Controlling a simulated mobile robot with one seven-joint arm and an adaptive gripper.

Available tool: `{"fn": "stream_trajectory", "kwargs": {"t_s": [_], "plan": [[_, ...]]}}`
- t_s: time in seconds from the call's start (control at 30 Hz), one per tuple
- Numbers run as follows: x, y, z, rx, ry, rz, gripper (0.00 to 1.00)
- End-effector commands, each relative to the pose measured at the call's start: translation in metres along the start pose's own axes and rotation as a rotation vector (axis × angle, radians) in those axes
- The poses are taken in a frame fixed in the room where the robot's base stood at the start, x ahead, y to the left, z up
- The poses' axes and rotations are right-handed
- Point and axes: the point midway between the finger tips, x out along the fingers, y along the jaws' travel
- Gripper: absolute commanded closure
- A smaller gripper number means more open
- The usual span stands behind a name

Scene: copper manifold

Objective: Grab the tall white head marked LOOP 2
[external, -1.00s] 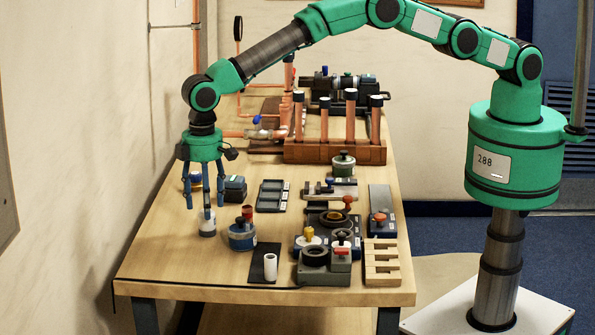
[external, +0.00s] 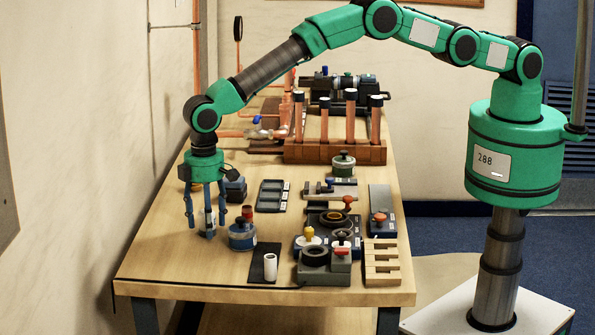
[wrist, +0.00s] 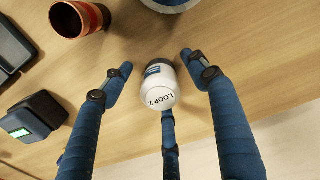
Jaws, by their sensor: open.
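The white head marked LOOP 2 (wrist: 160,84) stands on the wooden table among my fingers in the wrist view. It has a dark top edge and a blue label on its side. My gripper (external: 207,226) points down over the left part of the table, its blue fingers open around the head. In the wrist view my gripper (wrist: 158,95) has one finger left, one right and one below the head. Gaps show at the left and right fingers; I cannot tell whether the lower finger touches. In the external view the fingers mostly hide the head.
A copper-coloured cup (wrist: 80,30) and a blue round pot (external: 242,236) stand close by. A dark block (wrist: 36,117) lies to the left in the wrist view. A black mat (external: 258,268) with a white cylinder (external: 270,266) is near the front edge.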

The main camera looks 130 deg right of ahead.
Motion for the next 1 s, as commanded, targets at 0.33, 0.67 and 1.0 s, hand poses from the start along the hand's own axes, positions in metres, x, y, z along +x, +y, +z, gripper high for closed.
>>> {"fn": "stream_trajectory", "kwargs": {"t_s": [0.33, 0.67, 1.0], "plan": [[0.0001, 0.0001, 0.0001, 0.000, 0.000, 0.000, 0.41], [0.0001, 0.0001, 0.0002, 0.000, -0.001, 0.000, 0.81], [-0.0005, 0.0001, 0.0000, 0.000, 0.000, 0.000, 0.93]]}}
